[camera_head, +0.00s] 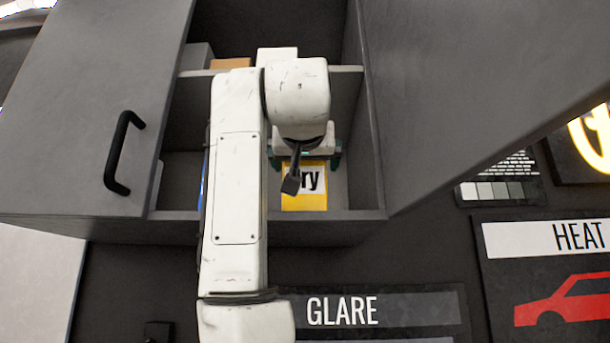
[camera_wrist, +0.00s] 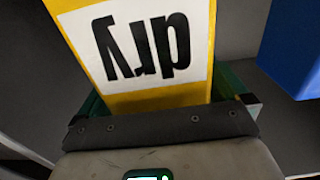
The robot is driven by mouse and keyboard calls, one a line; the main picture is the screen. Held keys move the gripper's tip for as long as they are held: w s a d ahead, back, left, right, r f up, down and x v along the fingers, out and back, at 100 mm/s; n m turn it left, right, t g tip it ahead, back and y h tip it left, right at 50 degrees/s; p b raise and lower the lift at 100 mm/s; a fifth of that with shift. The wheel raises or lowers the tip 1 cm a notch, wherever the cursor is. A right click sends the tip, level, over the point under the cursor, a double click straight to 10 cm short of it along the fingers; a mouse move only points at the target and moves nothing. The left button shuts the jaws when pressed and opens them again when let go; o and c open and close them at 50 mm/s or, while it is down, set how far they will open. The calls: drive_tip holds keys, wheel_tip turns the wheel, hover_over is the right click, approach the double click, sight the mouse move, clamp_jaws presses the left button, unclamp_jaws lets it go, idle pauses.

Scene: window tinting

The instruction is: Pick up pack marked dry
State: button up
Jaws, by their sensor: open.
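The pack marked dry is yellow with a white label. In the head view the pack (camera_head: 304,201) stands in the lower compartment of the open wall cabinet, with its first letter hidden behind my wrist. In the wrist view the pack (camera_wrist: 155,48) fills the upper middle, its lettering upside down. My gripper (camera_head: 304,159) is at the pack, its green fingers spread to either side. In the wrist view my gripper (camera_wrist: 163,97) is open, one finger along each side of the pack. I cannot tell whether either finger touches it.
A blue item (camera_wrist: 296,45) stands beside the pack in the wrist view. The cabinet shelf (camera_head: 347,69) runs above my gripper, with an orange-brown box (camera_head: 231,63) and a white box (camera_head: 277,54) on it. The cabinet's left door (camera_head: 75,110) hangs open.

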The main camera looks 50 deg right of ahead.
drive_tip(key=shift+w+d, duration=0.3)
drive_tip(key=shift+c, duration=0.5)
drive_tip(key=c, duration=1.2)
